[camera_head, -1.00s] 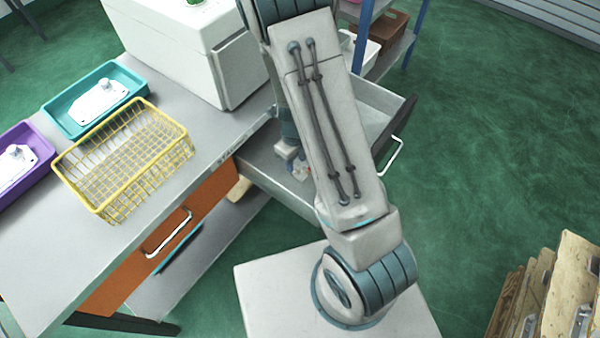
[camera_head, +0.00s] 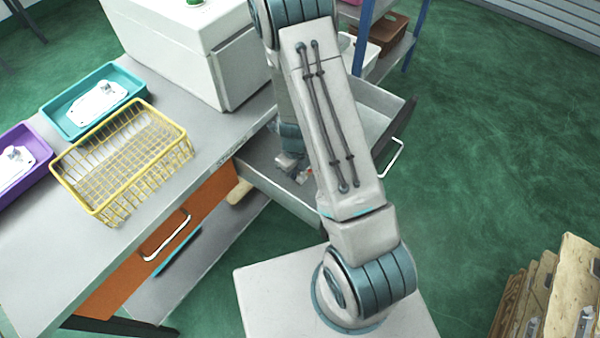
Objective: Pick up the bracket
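My arm reaches down into the open grey drawer (camera_head: 258,172) under the bench. My gripper (camera_head: 297,171) is low inside the drawer, small and partly hidden behind my arm. I cannot tell whether its fingers are open or shut, or whether they touch anything. A small metallic and reddish shape shows at the fingertips; it is too small to name. I cannot make out a bracket in the drawer for sure. Pale metal castings lie elsewhere: one in the teal tray (camera_head: 52,123), one in the purple tray (camera_head: 41,176).
A yellow wire basket (camera_head: 122,160), empty, stands on the grey bench beside the trays. A large white box (camera_head: 185,50) stands behind. A shelf unit with bins (camera_head: 395,35) is beyond the drawer. Wooden boards (camera_head: 565,290) stand at lower right. Green floor at right is clear.

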